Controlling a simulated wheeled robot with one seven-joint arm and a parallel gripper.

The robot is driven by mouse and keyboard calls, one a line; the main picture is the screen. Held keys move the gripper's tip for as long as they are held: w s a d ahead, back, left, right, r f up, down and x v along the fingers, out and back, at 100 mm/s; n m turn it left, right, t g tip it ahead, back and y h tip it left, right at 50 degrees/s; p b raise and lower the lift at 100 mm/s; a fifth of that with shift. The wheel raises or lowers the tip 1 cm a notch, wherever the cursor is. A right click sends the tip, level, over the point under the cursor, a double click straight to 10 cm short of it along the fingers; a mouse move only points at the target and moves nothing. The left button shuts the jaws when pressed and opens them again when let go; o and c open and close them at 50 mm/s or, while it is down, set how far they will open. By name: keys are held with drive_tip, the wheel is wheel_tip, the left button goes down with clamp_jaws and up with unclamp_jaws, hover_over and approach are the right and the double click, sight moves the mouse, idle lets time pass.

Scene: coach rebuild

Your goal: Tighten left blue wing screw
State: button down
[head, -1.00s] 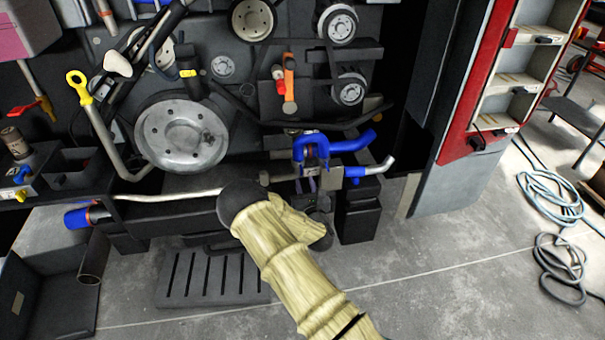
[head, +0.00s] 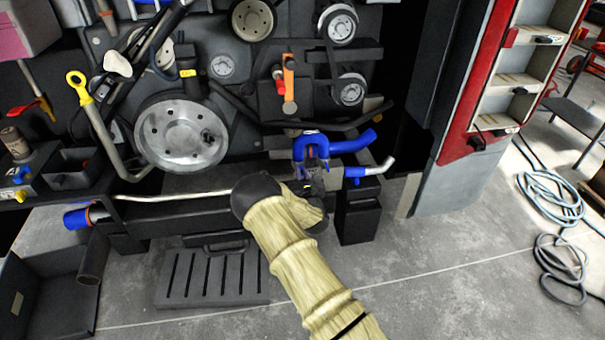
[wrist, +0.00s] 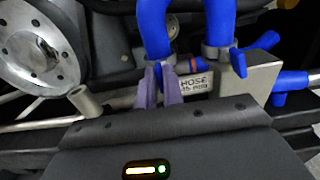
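In the wrist view, two blue hoses run down into clamps at a metal block (wrist: 250,80) with a HOSE label. A right blue wing screw (wrist: 239,63) stands out from the right clamp. The left blue wing screw (wrist: 162,68) is at the left clamp and mostly hidden by my fingers. My gripper (wrist: 160,67) has its two purple-grey fingers close together on either side of it, and they appear shut on it. In the head view, the blue hose loop (head: 312,142) shows above my gripper, which is largely hidden by my arm.
A large pulley wheel (head: 181,136) is left of the hoses, with a metal rod (head: 170,196) below it. A blue fitting with a pale bent pipe (head: 372,168) juts out to the right. The floor (head: 450,270) at front right is clear, apart from coiled hoses (head: 553,200) farther right.

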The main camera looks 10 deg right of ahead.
drive_tip(key=shift+m, duration=0.3)
drive_tip(key=m+b, duration=0.3)
drive_tip(key=m, duration=0.8)
drive_tip(key=m+b, duration=0.3)
drive_tip(key=m, duration=0.8)
drive_tip(key=f+m+b, duration=0.1)
drive_tip(key=m+b, duration=0.2)
drive_tip(key=m, duration=0.7)
drive_tip(key=shift+d+m+b, duration=0.1)
drive_tip(key=shift+m+b, duration=0.2)
drive_tip(key=shift+m, duration=0.1)
idle(0.3)
drive_tip(key=c, duration=1.6)
unclamp_jaws()
drive_tip(key=shift+r, duration=0.1)
drive_tip(key=shift+o, duration=0.2)
